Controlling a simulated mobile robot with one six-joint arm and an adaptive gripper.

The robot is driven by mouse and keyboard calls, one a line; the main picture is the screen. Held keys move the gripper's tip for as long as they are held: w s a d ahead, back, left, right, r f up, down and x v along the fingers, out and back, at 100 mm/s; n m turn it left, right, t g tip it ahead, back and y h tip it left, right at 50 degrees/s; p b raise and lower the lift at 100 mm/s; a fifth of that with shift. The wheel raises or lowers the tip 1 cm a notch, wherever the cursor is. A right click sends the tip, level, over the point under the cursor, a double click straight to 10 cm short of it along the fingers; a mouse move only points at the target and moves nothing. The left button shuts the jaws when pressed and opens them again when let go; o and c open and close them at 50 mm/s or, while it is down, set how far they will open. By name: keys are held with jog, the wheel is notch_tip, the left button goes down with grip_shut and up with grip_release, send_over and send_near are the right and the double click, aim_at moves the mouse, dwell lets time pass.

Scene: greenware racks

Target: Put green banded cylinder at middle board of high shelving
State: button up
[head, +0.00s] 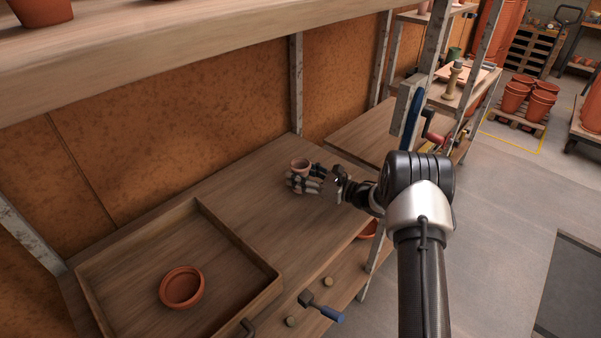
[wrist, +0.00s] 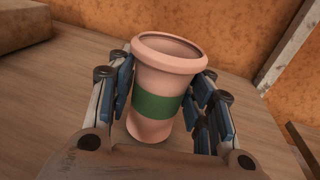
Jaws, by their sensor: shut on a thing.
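The green banded cylinder (wrist: 158,106) is a pale pink clay cup with a flared rim and a green band. It stands nearly upright between the fingers of my gripper (wrist: 160,108) in the wrist view. In the head view the cup (head: 301,165) shows above my gripper (head: 304,181), over the wooden board (head: 240,183) of the shelving, near its right end. My gripper is shut on the cup from the side. Whether the cup's base touches the board cannot be told.
A wooden tray (head: 274,284) holding a terracotta dish (head: 182,287) is on the left of the board. A higher board (head: 200,52) runs above. Metal posts (head: 296,84) stand at the back. The board is clear between tray and gripper. A blue-handled tool (head: 321,306) is at the front.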

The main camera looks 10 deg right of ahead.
jog(key=shift+f, duration=0.55)
jog(key=o, duration=1.5)
jog(key=o, duration=0.5)
jog(key=shift+c, duration=0.2)
jog(key=shift+s+d, duration=0.1)
jog(key=shift+p+v, duration=0.9)
jog(key=shift+v, duration=2)
jog(key=shift+f, duration=0.1)
